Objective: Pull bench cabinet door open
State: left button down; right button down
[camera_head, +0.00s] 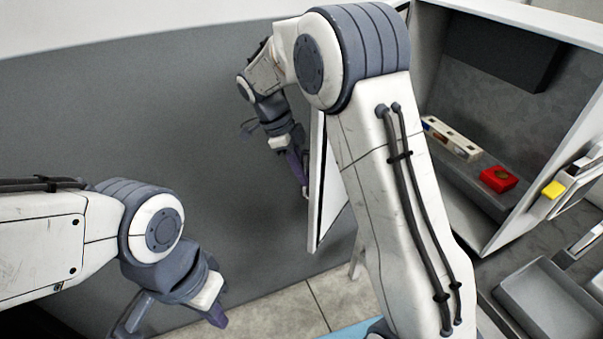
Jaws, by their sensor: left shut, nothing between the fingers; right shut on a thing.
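The bench cabinet (483,243) stands at the right with its front open and its inside showing. Its white door (332,205) is swung out to the left and seen nearly edge-on, partly hidden behind my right arm. My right gripper (303,188) is at the door's far-left side, shut on what seems to be the door handle; the handle itself is mostly hidden. My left gripper (217,317) is low at the left, shut and empty, apart from the door.
Inside the cabinet are a red block (498,179) and a white box with openings (452,139). A grey tray (553,303) and a yellow-marked item (553,190) are at the right. A grey wall (120,110) stands behind; tiled floor (290,308) shows below.

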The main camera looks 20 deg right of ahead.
jog(key=shift+w+d+r, duration=0.1)
jog(key=shift+d, duration=0.05)
jog(key=c, duration=0.8)
grip_release()
jog(key=shift+c, duration=0.2)
jog(key=shift+w+a+r, duration=0.1)
jog(key=shift+a+r, duration=0.15)
jog(key=shift+r, duration=0.1)
jog(key=b+v, duration=0.1)
jog(key=v, duration=0.8)
jog(key=shift+r, duration=0.3)
jog(key=shift+a, duration=0.1)
